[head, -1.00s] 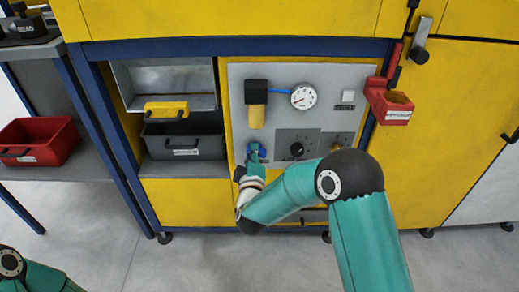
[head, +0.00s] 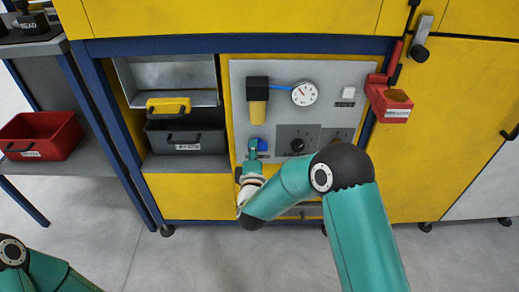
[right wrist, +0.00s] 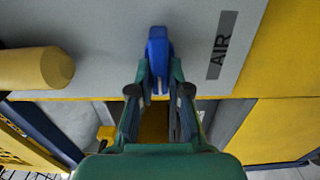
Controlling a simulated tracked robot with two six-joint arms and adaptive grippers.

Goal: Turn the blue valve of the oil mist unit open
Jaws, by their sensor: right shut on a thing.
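The blue valve (head: 262,144) is on the grey panel (head: 350,72) of the oil mist unit, below the yellow-and-black filter bowl (head: 257,112). My right gripper (head: 253,145) is at the valve and partly covers it in the head view. In the right wrist view, the blue handle (right wrist: 157,45) stands upright in the picture. The right fingertips (right wrist: 159,80) are shut on the handle's lower part from both sides. An AIR label (right wrist: 221,45) is to its right. Of my left arm only a link shows at the lower left; its gripper is out of view.
A pressure gauge (head: 304,94) and a black knob (head: 297,145) are on the panel to the right. A red holder (head: 390,99) sticks out at the panel's right edge. A grey bin (head: 187,140) is in the left bay, and a red bin (head: 41,137) is on the side shelf.

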